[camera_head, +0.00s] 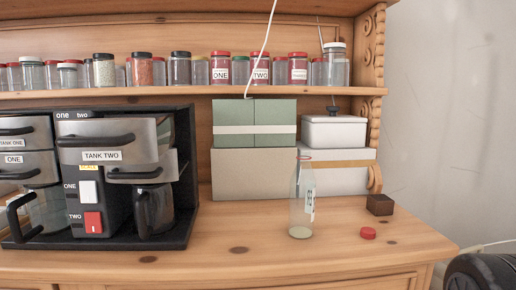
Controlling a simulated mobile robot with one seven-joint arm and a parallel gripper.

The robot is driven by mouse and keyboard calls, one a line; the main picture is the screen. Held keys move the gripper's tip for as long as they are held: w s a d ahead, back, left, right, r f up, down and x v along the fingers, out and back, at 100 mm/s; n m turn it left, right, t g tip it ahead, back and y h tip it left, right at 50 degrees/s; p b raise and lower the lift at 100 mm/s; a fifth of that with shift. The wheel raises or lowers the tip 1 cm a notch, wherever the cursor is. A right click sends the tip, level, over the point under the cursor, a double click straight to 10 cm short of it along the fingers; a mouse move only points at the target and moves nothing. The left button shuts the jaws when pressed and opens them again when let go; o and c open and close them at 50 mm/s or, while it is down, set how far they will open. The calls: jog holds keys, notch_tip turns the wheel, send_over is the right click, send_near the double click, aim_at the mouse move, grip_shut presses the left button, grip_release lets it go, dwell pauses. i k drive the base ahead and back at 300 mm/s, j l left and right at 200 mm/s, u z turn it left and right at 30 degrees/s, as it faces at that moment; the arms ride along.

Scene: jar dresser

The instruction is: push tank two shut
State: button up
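Tank two (132,138) is the silver drawer with a black handle and a "TANK TWO" label, at the upper right of the black coffee machine (183,116). Its front stands out toward me, well ahead of the tank one front (18,130) to its left. Its dark handle (95,140) runs across the front above the label. Below it is another silver holder with a black handle (140,173), over a dark carafe (154,208). My gripper is not in view.
A glass bottle (300,205), red lid (368,233) and brown block (380,204) stand right of the machine. Boxes (253,175) stand behind, under a shelf of jars. The counter in front is clear. A black rounded object (482,274) shows at bottom right.

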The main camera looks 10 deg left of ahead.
aim_at(140, 139)
jog(key=u, duration=1.5)
